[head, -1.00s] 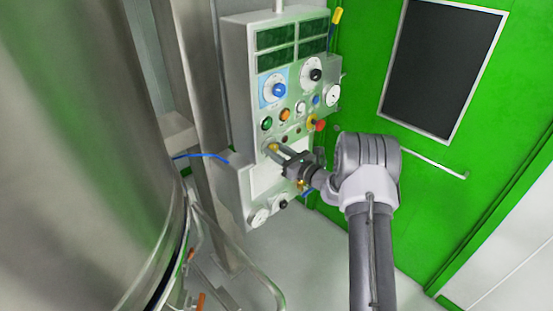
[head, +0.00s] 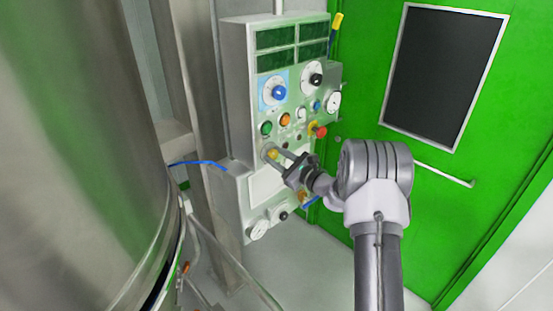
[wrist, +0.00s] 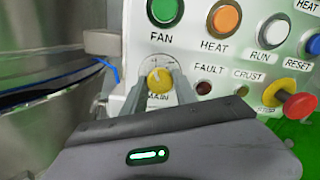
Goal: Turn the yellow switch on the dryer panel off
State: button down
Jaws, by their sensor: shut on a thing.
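The yellow switch (wrist: 159,81) is a small round knob on a pale dial plate, low on the left of the dryer panel (head: 237,95). In the wrist view it sits between my two fingers, under the green FAN button (wrist: 164,10). My gripper (head: 276,151) reaches the panel from the right and is shut on the yellow switch, which also shows in the head view (head: 271,154). The label under the switch is partly hidden by my gripper, and the exact angle of the knob is hard to read.
The orange HEAT button (wrist: 224,20), a FAULT lamp (wrist: 204,88) and a red stop button on yellow (wrist: 299,104) lie to the right of the switch. A blue knob (head: 279,92) is above. A large steel vessel (head: 75,150) stands at left, a green door (head: 390,130) at right.

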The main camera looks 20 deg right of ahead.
jog(key=c, duration=1)
grip_release()
jog(key=shift+o, duration=0.2)
jog(key=p+v, duration=0.1)
jog(key=v, duration=1.6)
jog(key=shift+s+p, duration=0.25)
jog(key=shift+p, duration=0.1)
jog(key=shift+d, duration=0.1)
